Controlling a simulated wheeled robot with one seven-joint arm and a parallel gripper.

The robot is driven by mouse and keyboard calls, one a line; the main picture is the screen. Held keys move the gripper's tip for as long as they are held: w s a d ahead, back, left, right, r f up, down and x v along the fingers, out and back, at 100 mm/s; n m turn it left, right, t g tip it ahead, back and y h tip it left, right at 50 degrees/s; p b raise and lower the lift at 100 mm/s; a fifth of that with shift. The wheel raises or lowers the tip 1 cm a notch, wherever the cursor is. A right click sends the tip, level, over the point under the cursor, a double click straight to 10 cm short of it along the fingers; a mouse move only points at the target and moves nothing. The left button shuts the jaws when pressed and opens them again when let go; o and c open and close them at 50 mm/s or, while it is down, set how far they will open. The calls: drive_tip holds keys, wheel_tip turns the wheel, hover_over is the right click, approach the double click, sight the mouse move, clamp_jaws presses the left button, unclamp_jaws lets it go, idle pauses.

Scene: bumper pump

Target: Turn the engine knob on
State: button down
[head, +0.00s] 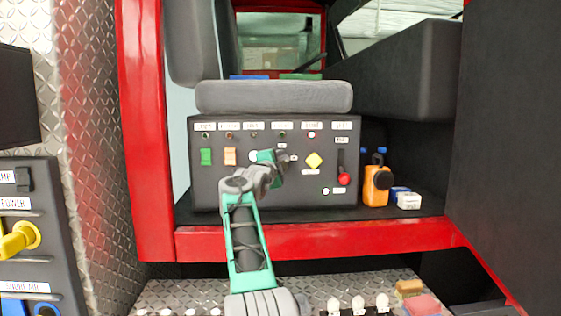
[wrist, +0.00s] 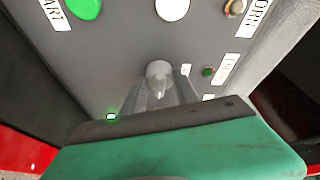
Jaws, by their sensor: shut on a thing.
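The dark control panel (head: 225,185) stands under the seat in the head view. My gripper (head: 280,160) is up against the middle of its face and hides what is behind it there. In the wrist view a grey knob (wrist: 159,72) sticks out of the panel. The narrow fingers of my gripper (wrist: 160,98) are shut on this knob, which is partly hidden by them. I cannot clearly read the label belonging to the knob.
A red sill (head: 320,237) runs below.

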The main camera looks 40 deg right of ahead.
drive_tip(key=c, duration=0.9)
unclamp_jaws()
drive_tip(key=shift+c, duration=0.2)
drive_tip(key=b+v, duration=0.4)
drive_tip(key=v, duration=0.3)
drive_tip(key=shift+s+a, duration=0.2)
drive_tip(key=shift+a, duration=0.1)
